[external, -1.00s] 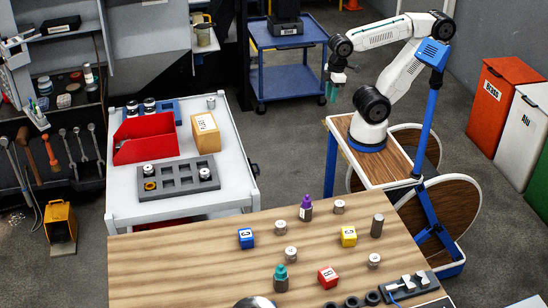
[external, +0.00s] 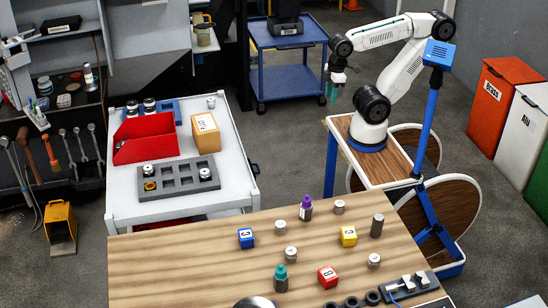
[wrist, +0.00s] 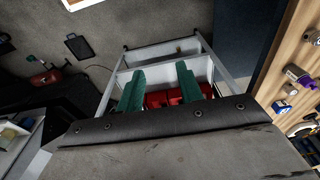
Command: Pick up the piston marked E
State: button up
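Several small silver pistons stand on the wooden table (external: 190,262) in the external view: a left one (external: 280,227), a back one (external: 339,207), a middle one (external: 291,254) and a right one (external: 374,261). Their marks are too small to read, so I cannot tell which is E. Two more silver round parts sit in the grey slotted tray (external: 180,182) on the white cart. My gripper (external: 331,91) hangs in the air beyond the table, away from the pistons. In the wrist view its two green fingers (wrist: 160,88) are apart with nothing between them.
Blue (external: 246,238), yellow (external: 348,236) and red (external: 327,277) lettered cubes, purple-capped (external: 305,208) and teal-capped (external: 281,278) bottles and a dark cylinder (external: 377,226) stand among the pistons. The white cart (external: 232,165) holds a red bin (external: 146,140). The table's left part is clear.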

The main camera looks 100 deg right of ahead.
jog(key=o, duration=0.5)
